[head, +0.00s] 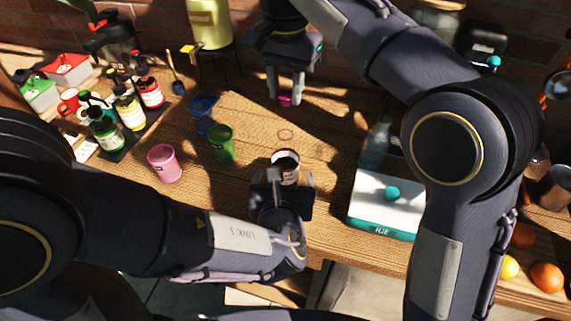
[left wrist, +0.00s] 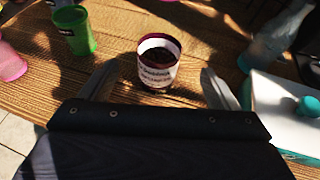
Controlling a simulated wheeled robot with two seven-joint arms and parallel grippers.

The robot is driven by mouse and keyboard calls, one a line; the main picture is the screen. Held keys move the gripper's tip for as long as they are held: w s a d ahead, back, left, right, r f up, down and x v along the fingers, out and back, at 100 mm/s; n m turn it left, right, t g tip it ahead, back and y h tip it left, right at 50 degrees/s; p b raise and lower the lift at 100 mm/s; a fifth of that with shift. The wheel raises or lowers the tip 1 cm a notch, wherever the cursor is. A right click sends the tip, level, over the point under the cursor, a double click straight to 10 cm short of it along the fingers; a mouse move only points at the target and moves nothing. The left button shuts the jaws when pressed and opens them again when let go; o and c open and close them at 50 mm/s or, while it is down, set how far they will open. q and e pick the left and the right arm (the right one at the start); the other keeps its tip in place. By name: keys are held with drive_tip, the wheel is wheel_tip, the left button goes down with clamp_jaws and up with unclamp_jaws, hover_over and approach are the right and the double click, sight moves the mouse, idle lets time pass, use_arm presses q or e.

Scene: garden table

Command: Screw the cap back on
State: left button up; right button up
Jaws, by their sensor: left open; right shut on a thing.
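An uncapped jar (head: 287,172) with a maroon rim, white label and dark inside stands upright near the table's front edge. It also shows in the left wrist view (left wrist: 157,72). My left gripper (head: 283,181) is open, its fingers on either side of the jar's near side, with gaps visible between fingers and jar in the left wrist view. My right gripper (head: 285,92) is shut on a small magenta cap (head: 285,101). It holds the cap beyond the jar, toward the back of the table. The cap is mostly hidden by the fingers.
A green cup (head: 222,146), a blue cup (head: 202,115) and a pink cup (head: 164,164) stand left of the jar. A white and teal ice box (head: 384,207) stands to the right. Several bottles crowd a dark tray (head: 118,152) at left.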

sight(286, 157)
use_arm(q)
drive_tip(key=x, duration=1.1)
drive_tip(key=shift+s, duration=0.1)
drive_tip(key=c, duration=1.4)
drive_tip(key=shift+c, duration=0.2)
use_arm(e)
drive_tip(key=shift+f, duration=2.55)
drive_tip(key=shift+f, duration=0.9)
drive_tip(key=shift+f, duration=0.5)
